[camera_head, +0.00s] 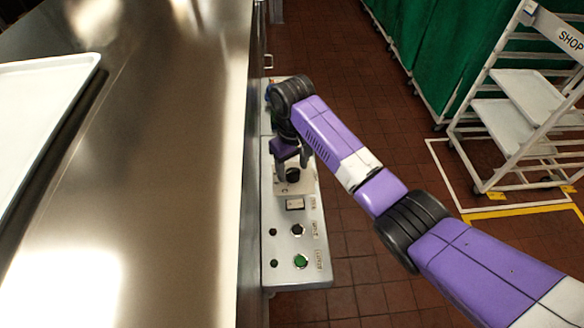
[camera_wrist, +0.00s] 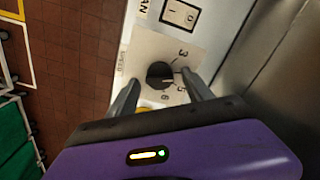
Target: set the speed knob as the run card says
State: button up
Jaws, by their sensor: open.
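The speed knob (camera_wrist: 159,74) is a round black knob on a pale dial plate (camera_wrist: 146,48) in the wrist view. The numerals 3, 5 and 6 can be read on the plate; others are unclear. A pale mark on the knob seems to point right, near the 5. My gripper (camera_wrist: 160,78) is open, with one finger on each side of the knob; contact cannot be told. In the head view the knob (camera_head: 293,175) shows below my gripper (camera_head: 291,158) on the grey control panel (camera_head: 283,219). No run card can be made out in either view.
A steel counter (camera_head: 170,150) with a white tray (camera_head: 38,95) lies left. A rack (camera_head: 510,120) stands right, beyond open floor.

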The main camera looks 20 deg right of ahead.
jog(key=shift+f, duration=0.5)
jog(key=shift+c, duration=0.5)
grip_shut()
jog(key=shift+r+n, duration=0.1)
jog(key=shift+n, duration=0.2)
jog(key=n+p, duration=0.2)
jog(key=n, duration=0.1)
jog(key=shift+n+p, duration=0.7)
jog(key=shift+n, duration=1.4)
